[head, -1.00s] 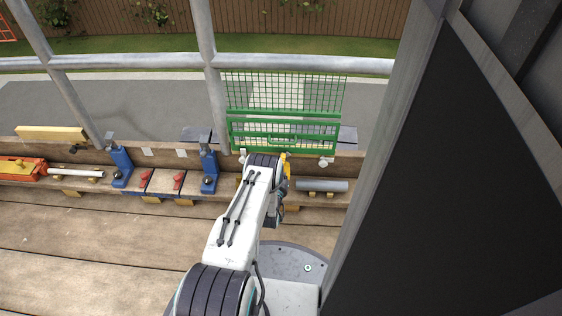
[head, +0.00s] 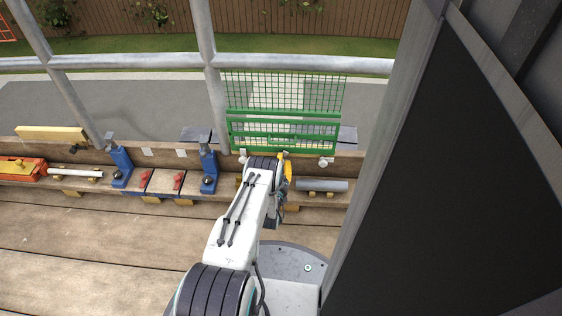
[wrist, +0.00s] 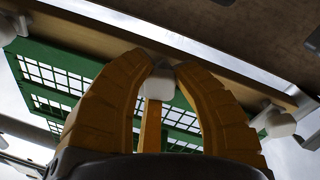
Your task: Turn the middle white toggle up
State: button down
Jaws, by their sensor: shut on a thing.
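The middle white toggle (wrist: 158,84) is between the yellow fingertips of my gripper (wrist: 167,68) in the wrist view, and the gripper is shut on it. In the head view my arm hides this toggle, and only a yellow part of my gripper (head: 288,170) shows. Another white toggle (wrist: 277,122) sits at the right of the wrist view and a further one (wrist: 12,26) at the upper left. In the head view, white toggles show at the left (head: 242,158) and right (head: 324,162) of my arm, below the green mesh gate.
The green mesh gate (head: 285,125) stands behind the toggles. A grey cylinder (head: 322,186) lies on the wooden ledge to the right. Blue stands (head: 208,172) and red pieces (head: 178,180) are at the left. A large dark panel (head: 450,180) fills the right side.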

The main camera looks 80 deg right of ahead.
jog(key=c, duration=0.9)
grip_release()
jog(key=shift+c, duration=0.2)
jog(key=shift+m, duration=0.3)
